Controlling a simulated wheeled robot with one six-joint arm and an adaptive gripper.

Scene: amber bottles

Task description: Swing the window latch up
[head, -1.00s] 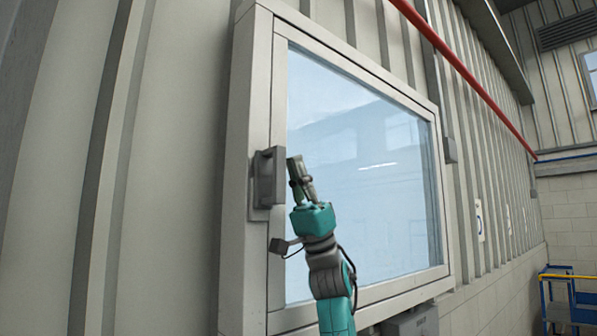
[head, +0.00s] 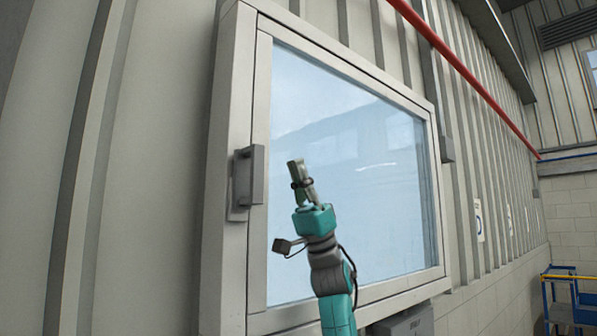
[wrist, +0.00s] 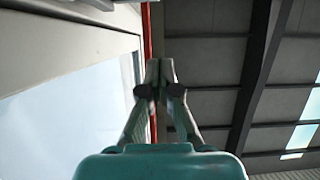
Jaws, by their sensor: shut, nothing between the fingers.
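The window latch (head: 248,176) is a grey handle on the left side of the window frame, upright along the frame. The window (head: 350,150) has a pale frame and a bluish pane. My gripper (head: 295,162) is shut and empty, pointing up in front of the pane, to the right of the latch and apart from it in the head view. In the wrist view my gripper (wrist: 160,68) shows its fingertips together. The latch is not seen in the wrist view.
A red pipe (head: 470,80) runs along the ribbed wall above the window. A grey box (head: 405,325) is on the wall below it. A blue and yellow cart (head: 570,295) stands at the far right. The wall left of the window is clear.

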